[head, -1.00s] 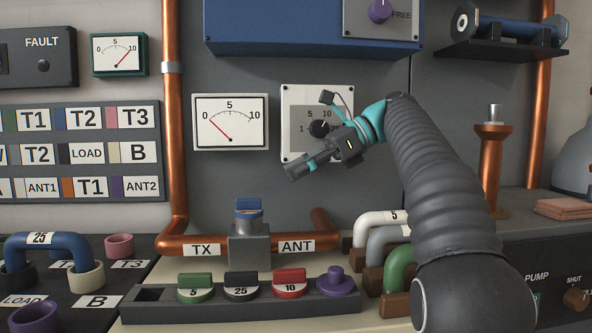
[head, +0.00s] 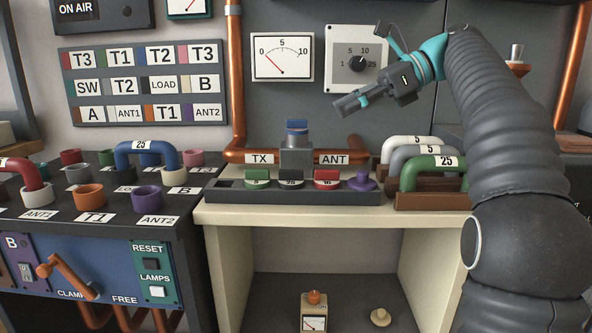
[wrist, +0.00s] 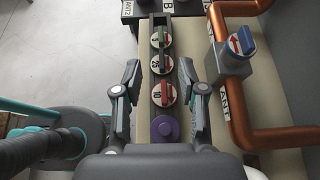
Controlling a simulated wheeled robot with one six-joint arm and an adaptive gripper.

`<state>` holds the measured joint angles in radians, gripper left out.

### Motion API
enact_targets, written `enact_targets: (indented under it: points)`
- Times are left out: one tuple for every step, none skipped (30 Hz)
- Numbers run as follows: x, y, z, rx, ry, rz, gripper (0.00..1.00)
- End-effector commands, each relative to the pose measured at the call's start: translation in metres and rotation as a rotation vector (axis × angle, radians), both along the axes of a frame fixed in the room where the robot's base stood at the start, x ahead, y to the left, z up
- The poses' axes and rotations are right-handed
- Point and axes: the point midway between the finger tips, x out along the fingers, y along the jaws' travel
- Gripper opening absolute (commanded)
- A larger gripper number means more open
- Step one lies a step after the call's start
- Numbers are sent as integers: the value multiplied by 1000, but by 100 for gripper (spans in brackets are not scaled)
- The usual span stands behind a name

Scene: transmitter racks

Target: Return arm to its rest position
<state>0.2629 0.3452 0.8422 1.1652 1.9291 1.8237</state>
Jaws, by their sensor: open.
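My gripper (head: 352,103) is at the end of my raised arm, in front of the dial panel in the head view. It points left and slightly down, with nothing in its jaws. In the wrist view my gripper (wrist: 164,92) has its two fingers spread wide apart. Below and between them is the dark rack (wrist: 150,25) with the green, black and red knobs and a purple plug (wrist: 165,129). My arm bends from the right side of the head view up to the gripper.
The rack (head: 225,191) stands on the cream bench. A copper TX/ANT pipe (head: 352,156) with a blue-handled valve (head: 297,137) runs behind it. Coloured loops (head: 437,164) stand at the bench's right. A patch deck with a blue loop (head: 150,147) is at left. The lower shelf is mostly clear.

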Motion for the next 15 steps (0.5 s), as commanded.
enact_targets:
  points:
    - [0, 0, 0, 0, 0, 0, 41]
    - [-1, 1, -1, -5, -9, -2, 41]
    - [-3, 3, -1, -12, -21, -3, 41]
    - [-3, 4, -2, -17, -30, -4, 41]
    - [-4, 3, -4, -24, -38, -6, 41]
    - [-5, 4, -5, -31, -48, -8, 41]
    - [-6, 4, -6, -37, -60, -10, 41]
    - [-7, 5, -7, -43, -69, -12, 41]
    - [-9, 6, -9, -54, -82, -12, 41]
    - [-10, 7, -10, -62, -93, -12, 41]
    - [-11, 7, -12, -69, -105, -13, 41]
    - [-13, 9, -15, -82, -120, -12, 41]
    - [-15, 10, -17, -92, -134, -11, 41]
    - [-17, 11, -19, -103, -149, -11, 41]
    - [-20, 13, -22, -118, -168, -8, 41]
